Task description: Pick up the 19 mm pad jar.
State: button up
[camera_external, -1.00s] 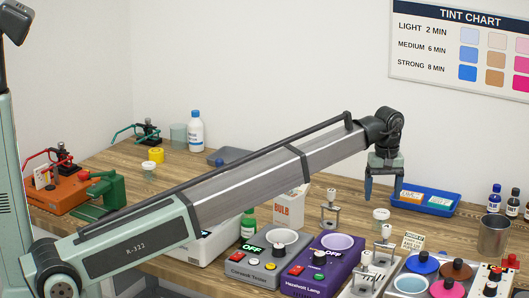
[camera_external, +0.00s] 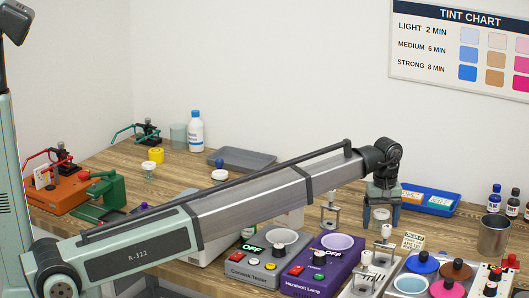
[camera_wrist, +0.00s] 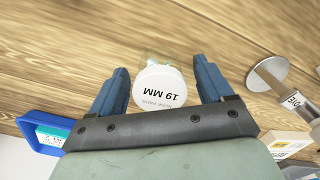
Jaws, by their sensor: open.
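The 19 mm pad jar (camera_wrist: 158,92) is small, with a white lid reading "19 MM" upside down in the wrist view. It stands on the wooden bench and also shows in the external view (camera_external: 381,214). My gripper (camera_wrist: 160,68) is open, with one blue finger on each side of the jar and a visible gap to each. In the external view my gripper (camera_external: 382,222) points down, its fingers low at the jar. The jar's lower side is mostly hidden under its lid in the wrist view.
A blue tray (camera_external: 457,203) with cards lies just behind right of my gripper. A metal stand (camera_external: 330,214) is close on the left, another (camera_external: 386,250) in front. A purple lamp box (camera_external: 322,272) and a steel cup (camera_external: 493,235) are nearby.

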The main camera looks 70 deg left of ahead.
jog(key=shift+c, duration=0.4)
jog(key=c, duration=1)
jog(key=shift+r, duration=0.1)
